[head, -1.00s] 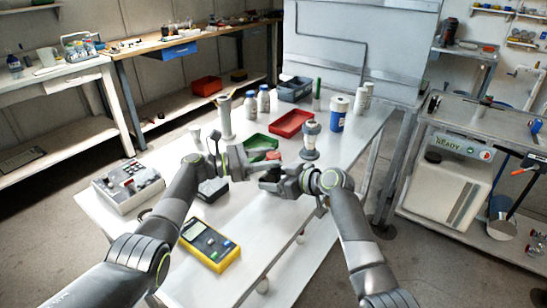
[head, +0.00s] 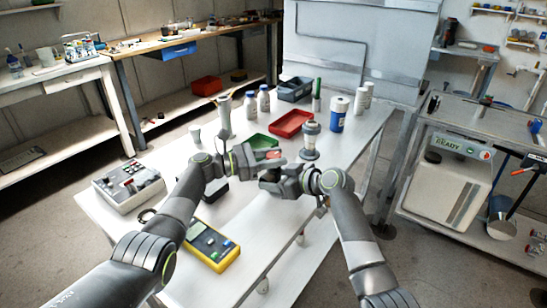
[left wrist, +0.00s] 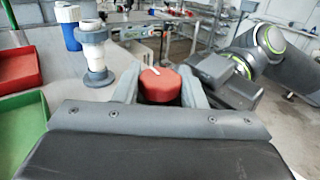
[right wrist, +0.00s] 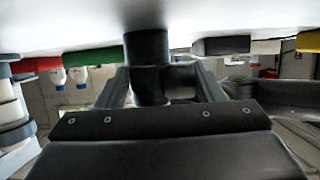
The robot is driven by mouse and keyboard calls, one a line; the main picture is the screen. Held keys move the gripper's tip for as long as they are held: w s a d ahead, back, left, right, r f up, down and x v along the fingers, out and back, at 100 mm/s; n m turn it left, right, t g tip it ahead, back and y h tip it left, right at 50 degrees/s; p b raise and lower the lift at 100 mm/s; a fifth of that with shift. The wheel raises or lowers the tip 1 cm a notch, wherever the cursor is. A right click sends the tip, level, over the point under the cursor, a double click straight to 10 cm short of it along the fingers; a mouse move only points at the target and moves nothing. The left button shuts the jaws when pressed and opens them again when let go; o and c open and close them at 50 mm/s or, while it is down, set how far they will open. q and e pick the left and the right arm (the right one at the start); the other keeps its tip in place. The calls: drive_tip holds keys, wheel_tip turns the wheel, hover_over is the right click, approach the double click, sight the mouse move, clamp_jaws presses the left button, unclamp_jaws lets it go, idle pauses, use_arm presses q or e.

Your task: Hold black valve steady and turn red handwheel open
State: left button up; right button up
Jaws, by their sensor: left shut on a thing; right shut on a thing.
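The red handwheel (left wrist: 160,88) sits between the fingers of my left gripper (head: 268,160), which is shut on it; a pale line marks its top. Its red top also shows in the head view (head: 274,153). The black valve (right wrist: 148,75) stands between the fingers of my right gripper (head: 272,180), which is shut on it below the left gripper. In the head view the valve body is mostly hidden by the two grippers.
A grey-white flanged fitting (head: 310,140) stands close by on the white table (head: 290,225). Green (head: 262,142) and red (head: 291,123) trays lie behind the grippers. A yellow meter (head: 212,246) and a control box (head: 128,187) are at the left and front.

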use_arm(q)
drive_tip(key=shift+f+n+t, duration=0.15)
drive_tip(key=shift+n+t, duration=0.25)
drive_tip(key=shift+t, duration=0.2)
drive_tip(key=shift+n+t+y, duration=0.9)
drive_tip(key=shift+n+t, duration=0.2)
drive_tip(key=shift+t, duration=0.5)
drive_tip(key=o, duration=0.7)
drive_tip(key=shift+a, duration=0.2)
drive_tip(key=v, duration=1.1)
drive_tip(key=shift+s+a, duration=0.25)
drive_tip(key=shift+a, duration=0.1)
